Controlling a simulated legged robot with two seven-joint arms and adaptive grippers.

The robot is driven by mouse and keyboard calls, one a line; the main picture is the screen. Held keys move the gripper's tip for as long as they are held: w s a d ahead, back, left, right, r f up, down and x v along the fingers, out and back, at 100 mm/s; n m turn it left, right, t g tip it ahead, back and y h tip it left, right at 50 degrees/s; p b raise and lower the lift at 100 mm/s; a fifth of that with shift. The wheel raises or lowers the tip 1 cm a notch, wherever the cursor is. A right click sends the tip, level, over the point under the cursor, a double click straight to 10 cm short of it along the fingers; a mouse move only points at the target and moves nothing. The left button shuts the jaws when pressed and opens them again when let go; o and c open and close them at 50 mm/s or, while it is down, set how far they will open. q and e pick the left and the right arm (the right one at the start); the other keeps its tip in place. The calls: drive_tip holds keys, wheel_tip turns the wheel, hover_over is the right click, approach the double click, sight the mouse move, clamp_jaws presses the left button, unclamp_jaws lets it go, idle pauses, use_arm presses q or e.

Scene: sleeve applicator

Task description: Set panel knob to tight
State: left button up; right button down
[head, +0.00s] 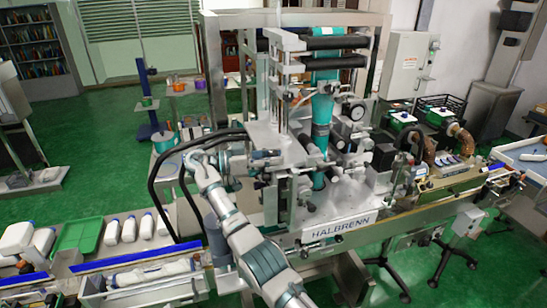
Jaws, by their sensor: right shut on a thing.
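The sleeve applicator (335,225), marked HALBRENN, stands in the middle of the head view. My right arm rises from the bottom middle, and its wrist bends toward the machine's left side. My right gripper (268,156) is shut at the machine's left face, on what appears to be the panel knob. The fingers mostly cover the knob, so its pointer and setting cannot be read. My left gripper is not in view.
A conveyor (420,205) runs along the machine's front to the right. Black hoses (160,165) loop beside my wrist. A grey electrical cabinet (408,65) stands behind. Green floor is open at left.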

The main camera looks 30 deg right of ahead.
drive_tip(key=shift+r, duration=0.25)
drive_tip(key=c, duration=0.8)
unclamp_jaws()
drive_tip(key=shift+w, duration=0.1)
drive_tip(key=shift+w+a+f, duration=0.1)
drive_tip(key=shift+f, duration=0.05)
drive_tip(key=shift+f+t, duration=0.1)
drive_tip(key=shift+t, duration=0.2)
